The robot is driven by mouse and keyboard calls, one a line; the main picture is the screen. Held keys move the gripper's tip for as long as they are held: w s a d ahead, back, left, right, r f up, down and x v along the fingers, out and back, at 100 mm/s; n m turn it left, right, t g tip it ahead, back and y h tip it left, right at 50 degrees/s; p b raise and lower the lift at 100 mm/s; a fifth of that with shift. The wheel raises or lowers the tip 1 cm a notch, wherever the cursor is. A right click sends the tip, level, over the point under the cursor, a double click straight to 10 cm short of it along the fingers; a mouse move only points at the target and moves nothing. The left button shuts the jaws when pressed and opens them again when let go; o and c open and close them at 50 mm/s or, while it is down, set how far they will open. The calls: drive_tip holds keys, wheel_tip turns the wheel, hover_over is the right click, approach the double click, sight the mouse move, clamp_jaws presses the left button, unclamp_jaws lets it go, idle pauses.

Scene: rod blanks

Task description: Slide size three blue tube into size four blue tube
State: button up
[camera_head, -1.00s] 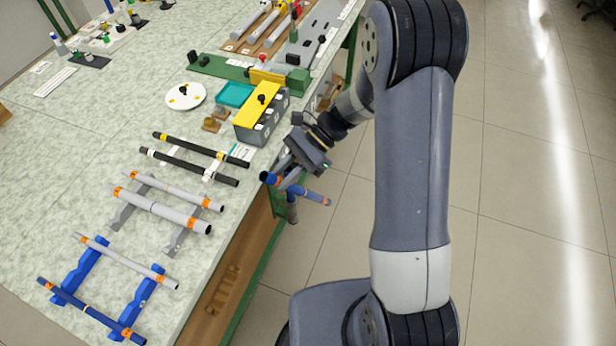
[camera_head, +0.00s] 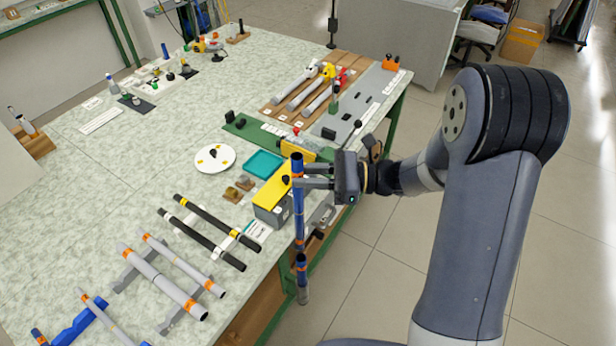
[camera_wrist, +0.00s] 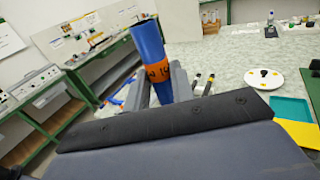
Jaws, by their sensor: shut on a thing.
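My gripper (camera_head: 300,183) is shut on a blue tube (camera_head: 298,215) with orange bands, held upright past the bench's front edge. In the wrist view the held blue tube (camera_wrist: 149,45) shows an orange band with dark marking and a dark top end, and leans slightly. Part of a dark blue tube (camera_head: 39,337) shows at the bottom left.
Grey tubes (camera_head: 163,282) with orange bands lie on grey supports on the bench. Black rods (camera_head: 203,239) lie behind them. A yellow-topped grey box (camera_head: 270,207) stands close to the held tube, with a teal tray (camera_head: 264,164) and white disc (camera_head: 215,158) beyond.

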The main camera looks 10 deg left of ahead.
sight(299, 211)
drive_tip(key=shift+d, duration=0.1)
drive_tip(key=shift+f+b, duration=2.15)
drive_tip(key=shift+f, duration=0.8)
